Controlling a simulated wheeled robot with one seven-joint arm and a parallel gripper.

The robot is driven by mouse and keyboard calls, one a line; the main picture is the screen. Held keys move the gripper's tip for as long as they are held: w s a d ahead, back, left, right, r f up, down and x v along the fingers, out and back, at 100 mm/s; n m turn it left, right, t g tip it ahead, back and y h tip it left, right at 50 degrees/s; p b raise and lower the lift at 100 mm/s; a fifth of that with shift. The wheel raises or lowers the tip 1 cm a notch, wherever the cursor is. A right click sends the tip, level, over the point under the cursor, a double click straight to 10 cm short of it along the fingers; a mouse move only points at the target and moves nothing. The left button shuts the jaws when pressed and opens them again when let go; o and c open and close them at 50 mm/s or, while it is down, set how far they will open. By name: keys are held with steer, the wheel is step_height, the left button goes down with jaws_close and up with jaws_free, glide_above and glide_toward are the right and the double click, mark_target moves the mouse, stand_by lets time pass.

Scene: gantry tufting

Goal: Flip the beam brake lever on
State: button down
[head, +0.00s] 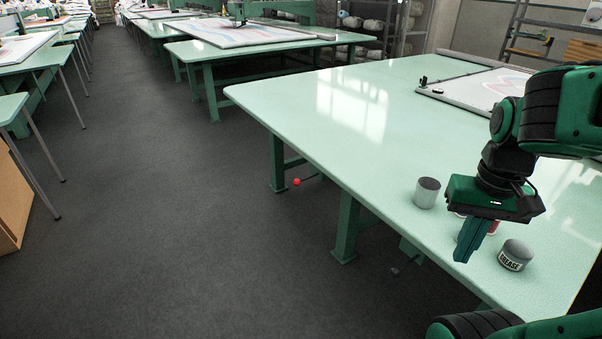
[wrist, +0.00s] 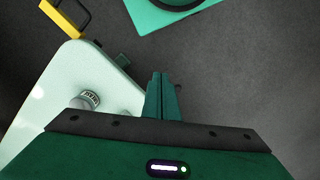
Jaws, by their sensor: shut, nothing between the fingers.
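A lever with a red ball knob (head: 297,182) sticks out below the near edge of the pale green table (head: 300,125) in the head view. A second, dark-knobbed lever (head: 395,271) sits lower, beside a green box under the same edge. I cannot tell from any label which one is the beam brake lever. My gripper (head: 465,254) is shut and empty, pointing down at the table's near edge, to the right of both levers. In the wrist view its closed fingers (wrist: 161,80) reach past the table edge over the floor. Neither lever is clearly seen there.
A grey can (head: 427,193) and a grease tin (head: 515,255) stand close around my gripper. Something red is partly hidden behind it. A framed board (head: 480,90) lies farther back on the table. The dark floor (head: 190,230) left of the table is clear.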

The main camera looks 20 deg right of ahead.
steer(key=w+d+r+n, duration=0.1)
steer(key=w+r, duration=0.1)
steer(key=w, duration=0.5)
steer(key=w+d+r+n, duration=0.1)
steer(key=w+r, duration=0.2)
steer(key=w, duration=0.4)
steer(key=n+t+y, duration=0.2)
steer(key=n, duration=0.7)
glide_above(307, 178)
steer(key=s, duration=0.1)
steer(key=s+d+f+x, duration=0.1)
steer(key=s+d+x, duration=0.1)
steer(key=x, duration=1)
steer(key=shift+d+r, duration=0.15)
steer(key=shift+r, duration=0.05)
steer(key=shift+f, duration=0.1)
steer(key=x, duration=0.8)
steer(key=s+x, duration=0.1)
steer(key=x, duration=0.3)
steer(key=shift+a+f, duration=0.2)
steer(key=shift+a, duration=0.2)
steer(key=shift+s+a+f, duration=0.15)
steer(key=shift+s+f, duration=0.1)
steer(key=shift+f, duration=0.35)
